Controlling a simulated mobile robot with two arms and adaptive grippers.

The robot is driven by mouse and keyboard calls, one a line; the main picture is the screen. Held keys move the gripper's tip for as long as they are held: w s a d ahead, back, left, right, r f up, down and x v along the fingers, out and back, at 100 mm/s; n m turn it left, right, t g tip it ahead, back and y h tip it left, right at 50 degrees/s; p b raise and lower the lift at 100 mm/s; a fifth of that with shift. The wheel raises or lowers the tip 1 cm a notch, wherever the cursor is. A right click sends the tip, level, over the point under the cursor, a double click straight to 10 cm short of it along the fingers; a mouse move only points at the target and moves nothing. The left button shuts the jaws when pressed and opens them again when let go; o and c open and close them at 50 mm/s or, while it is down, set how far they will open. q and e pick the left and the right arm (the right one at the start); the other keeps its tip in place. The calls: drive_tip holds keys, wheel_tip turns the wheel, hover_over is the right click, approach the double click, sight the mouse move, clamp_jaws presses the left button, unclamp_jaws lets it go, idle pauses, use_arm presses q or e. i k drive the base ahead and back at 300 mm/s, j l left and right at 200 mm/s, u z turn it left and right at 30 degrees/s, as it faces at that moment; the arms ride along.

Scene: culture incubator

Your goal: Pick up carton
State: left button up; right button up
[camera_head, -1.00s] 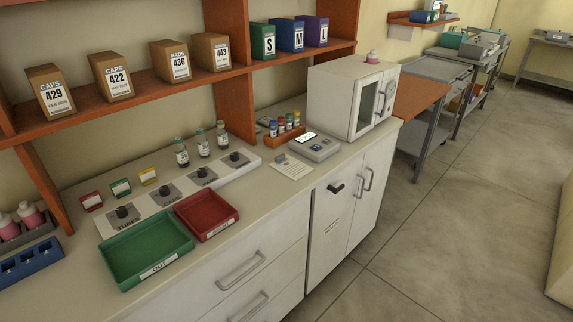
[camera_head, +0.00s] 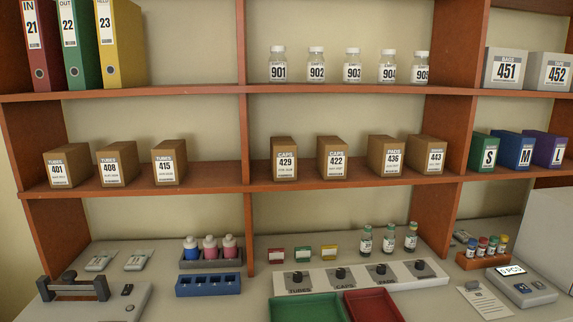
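Several brown cartons stand upright on the middle wooden shelf. On the left are the tubes cartons 401 (camera_head: 67,165), 408 (camera_head: 116,164) and 415 (camera_head: 169,162). In the middle are the caps cartons 429 (camera_head: 284,158) and 422 (camera_head: 332,158). To their right are the pads carton 436 (camera_head: 385,156) and carton 443 (camera_head: 427,155). Neither of my grippers shows in the head view.
The upper shelf (camera_head: 200,91) holds binders (camera_head: 82,45), several jars (camera_head: 316,65) and grey boxes. Below, the counter holds a dial panel (camera_head: 360,277), a green tray (camera_head: 306,308), a red tray (camera_head: 372,306), a blue rack (camera_head: 208,285) and small bottles (camera_head: 388,240).

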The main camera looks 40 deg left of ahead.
sight(284, 149)
drive_tip(key=u, duration=1.25)
